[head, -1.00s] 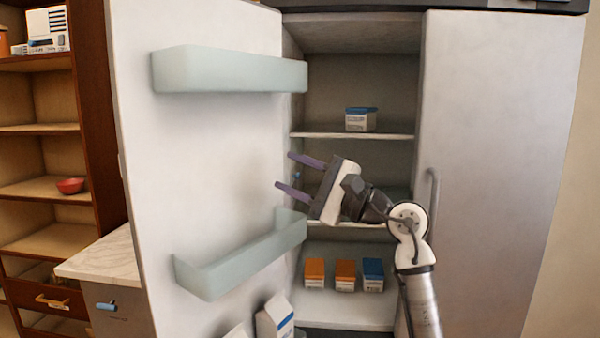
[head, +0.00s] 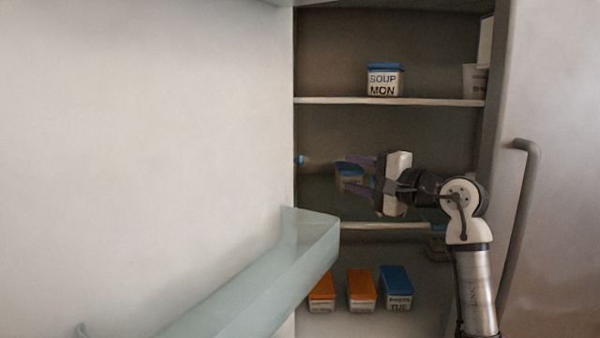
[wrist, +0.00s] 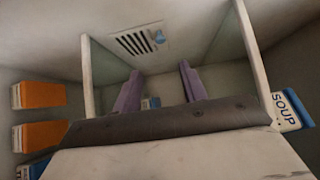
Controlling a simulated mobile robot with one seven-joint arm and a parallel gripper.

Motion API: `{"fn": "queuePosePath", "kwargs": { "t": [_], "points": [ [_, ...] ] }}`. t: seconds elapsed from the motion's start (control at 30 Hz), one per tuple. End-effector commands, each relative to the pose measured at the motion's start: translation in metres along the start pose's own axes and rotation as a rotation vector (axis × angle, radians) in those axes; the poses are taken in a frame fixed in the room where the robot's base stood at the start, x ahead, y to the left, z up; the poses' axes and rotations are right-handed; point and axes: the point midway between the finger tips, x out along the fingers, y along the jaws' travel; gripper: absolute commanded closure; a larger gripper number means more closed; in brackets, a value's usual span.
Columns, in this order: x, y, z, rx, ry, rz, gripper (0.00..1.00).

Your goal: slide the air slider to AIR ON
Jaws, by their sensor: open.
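The air slider's small blue knob (wrist: 159,37) sits at one end of a slotted vent plate (wrist: 135,43) on the fridge's inner wall in the wrist view. In the head view the knob (head: 300,160) is a small blue spot on the left inner wall. No AIR ON lettering is readable. My gripper (head: 347,174) is inside the middle compartment, its purple fingers pointing left toward that wall. It is open and apart from the knob. In the wrist view the fingers (wrist: 160,82) lie below the knob with a gap.
A SOUP MON box (head: 383,82) stands on the upper shelf (head: 330,100). A blue-lidded box (head: 349,180) is behind my fingers. Two orange-lidded boxes (head: 361,290) and a blue-lidded one (head: 397,288) sit below. The door bin (head: 270,275) juts in at left; the right door has a handle (head: 520,200).

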Motion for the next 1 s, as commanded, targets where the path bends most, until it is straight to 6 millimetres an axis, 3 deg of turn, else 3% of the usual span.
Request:
{"fn": "queuePosePath", "kwargs": {
  "t": [0.13, 0.27, 0.7, 1.0],
  "points": [
    [0.006, 0.000, 0.000, 0.001, -0.002, -0.001, 0.57],
    [0.025, -0.002, 0.001, 0.001, -0.004, -0.001, 0.57],
    [0.114, -0.001, 0.002, 0.004, -0.004, 0.000, 0.57],
    [0.138, 0.001, 0.001, 0.002, -0.002, -0.002, 0.57]
  ]
}}
